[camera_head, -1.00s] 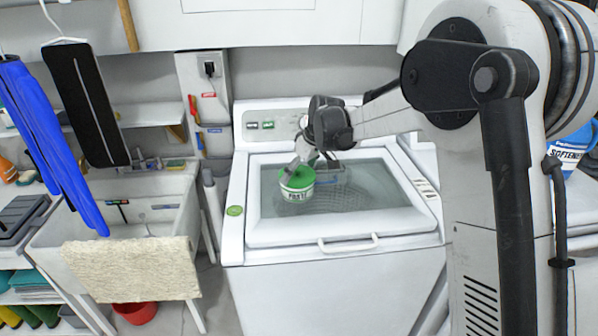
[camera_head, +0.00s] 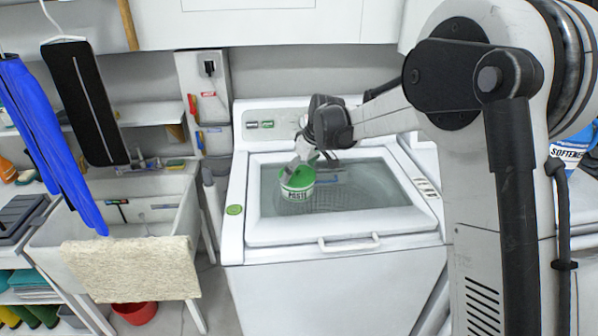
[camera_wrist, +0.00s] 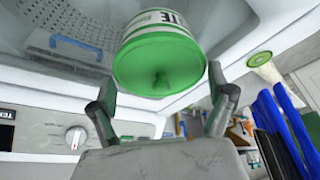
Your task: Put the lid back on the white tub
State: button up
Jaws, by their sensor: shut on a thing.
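The white tub (camera_head: 299,194), with dark lettering, stands on the glass top of the washing machine. A green lid (camera_head: 295,181) covers its top, level or nearly so; I cannot tell whether it is pressed fully down. My gripper (camera_head: 306,164) reaches down onto the lid from behind and above. In the wrist view the lid (camera_wrist: 150,62) lies between the two fingers (camera_wrist: 163,96), with a small raised or dark spot at its middle. The white tub wall (camera_wrist: 152,20) shows right behind the lid's rim. The fingers are shut on the lid's edge.
The washing machine (camera_head: 335,245) has a raised control panel behind the tub. A small green round disc (camera_head: 235,210) lies at its left corner. A sink (camera_head: 135,205) with a cream towel (camera_head: 130,268) stands at the left.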

dwell(0.3)
jog(key=o, duration=0.8)
jog(key=shift+r, duration=0.15)
jog(key=shift+r+p, duration=1.55)
jog(key=shift+r, duration=1.8)
grip_shut()
